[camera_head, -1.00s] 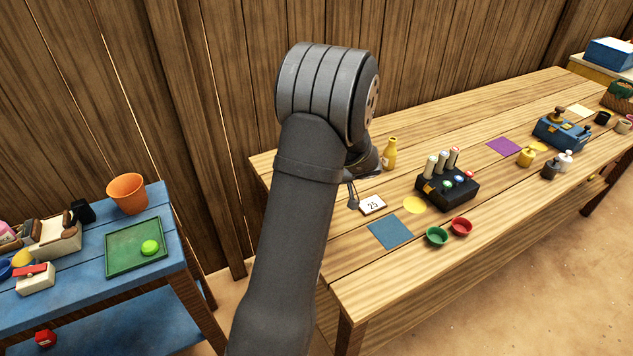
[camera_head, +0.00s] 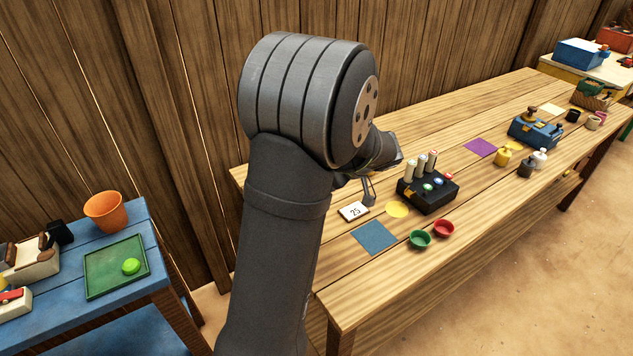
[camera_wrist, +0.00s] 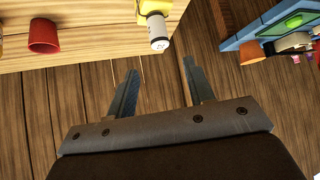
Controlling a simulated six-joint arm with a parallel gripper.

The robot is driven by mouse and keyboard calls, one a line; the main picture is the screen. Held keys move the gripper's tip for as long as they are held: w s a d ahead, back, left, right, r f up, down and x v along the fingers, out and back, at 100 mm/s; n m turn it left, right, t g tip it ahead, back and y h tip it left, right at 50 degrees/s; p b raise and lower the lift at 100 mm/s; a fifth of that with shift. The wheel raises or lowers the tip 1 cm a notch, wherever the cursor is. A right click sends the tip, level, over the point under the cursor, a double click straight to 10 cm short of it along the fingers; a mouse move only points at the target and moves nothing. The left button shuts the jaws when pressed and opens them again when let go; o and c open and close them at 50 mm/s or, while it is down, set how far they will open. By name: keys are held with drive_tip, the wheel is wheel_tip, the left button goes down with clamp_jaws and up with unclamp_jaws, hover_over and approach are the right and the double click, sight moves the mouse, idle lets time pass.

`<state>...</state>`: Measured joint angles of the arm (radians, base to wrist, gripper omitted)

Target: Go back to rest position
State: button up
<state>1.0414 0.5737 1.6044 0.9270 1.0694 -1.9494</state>
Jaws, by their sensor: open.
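Wooden planks lie behind the fingers. A red cup (camera_wrist: 44,36) and a yellow and white bottle-like thing (camera_wrist: 157,28) stand beyond the fingertips in the wrist view, apart from them.
A "25" card (camera_head: 354,211), blue square (camera_head: 373,237), black rack (camera_head: 428,192), green bowl (camera_head: 420,240) and red bowl (camera_head: 444,228) are on the wooden table. At left, a blue table (camera_head: 160,270) holds an orange pot (camera_head: 106,211) and a green tray (camera_head: 100,283). A plank wall stands behind.

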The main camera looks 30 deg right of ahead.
idle(0.3)
drive_tip(key=x, duration=1.2)
drive_tip(key=shift+w+f, duration=0.15)
drive_tip(key=shift+f, duration=0.1)
wheel_tip(320, 180, up, 3)
drive_tip(key=shift+r, duration=0.65)
drive_tip(key=shift+f, duration=0.1)
